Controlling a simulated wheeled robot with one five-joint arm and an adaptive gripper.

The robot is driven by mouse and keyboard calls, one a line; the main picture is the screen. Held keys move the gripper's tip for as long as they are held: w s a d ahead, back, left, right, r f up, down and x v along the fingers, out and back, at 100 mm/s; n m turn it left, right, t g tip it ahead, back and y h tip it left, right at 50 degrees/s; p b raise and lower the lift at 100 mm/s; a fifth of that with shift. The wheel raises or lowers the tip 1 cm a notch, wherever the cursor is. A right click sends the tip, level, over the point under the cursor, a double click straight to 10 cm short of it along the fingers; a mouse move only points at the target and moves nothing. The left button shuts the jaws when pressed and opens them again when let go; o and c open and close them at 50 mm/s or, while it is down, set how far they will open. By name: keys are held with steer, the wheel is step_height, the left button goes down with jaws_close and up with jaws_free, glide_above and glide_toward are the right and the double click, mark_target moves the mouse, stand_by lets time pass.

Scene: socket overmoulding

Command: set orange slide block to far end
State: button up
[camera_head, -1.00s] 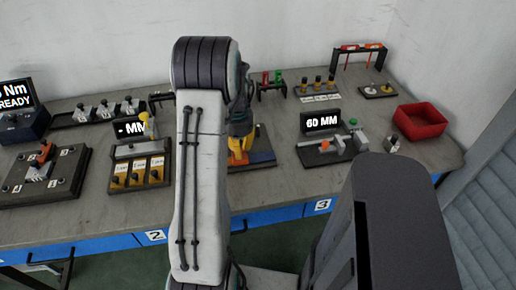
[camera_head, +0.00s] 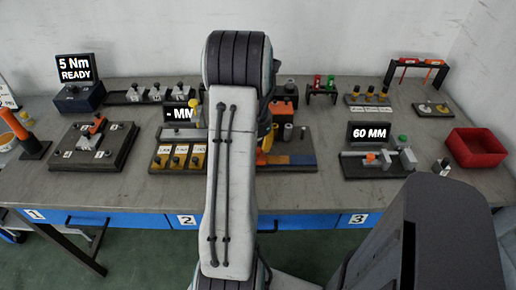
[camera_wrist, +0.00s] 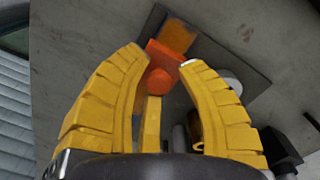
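My gripper (camera_wrist: 164,58) has its yellow fingers apart. An orange block (camera_head: 285,103) also shows behind that board.
A 60 MM gauge fixture (camera_head: 370,165) stands to the right, with a red bin (camera_head: 476,148) beyond it. A yellow-labelled rack (camera_head: 178,160) and a dark clamp plate (camera_head: 92,147) stand left. Bare bench shows between the fixtures and along the front edge.

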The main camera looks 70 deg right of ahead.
steer(key=o, duration=0.3)
steer(key=shift+d+r, duration=0.1)
steer(key=shift+r, duration=0.15)
step_height(320, 180, up, 12)
steer(key=shift+f, duration=0.15)
stand_by(0.4)
stand_by(0.6)
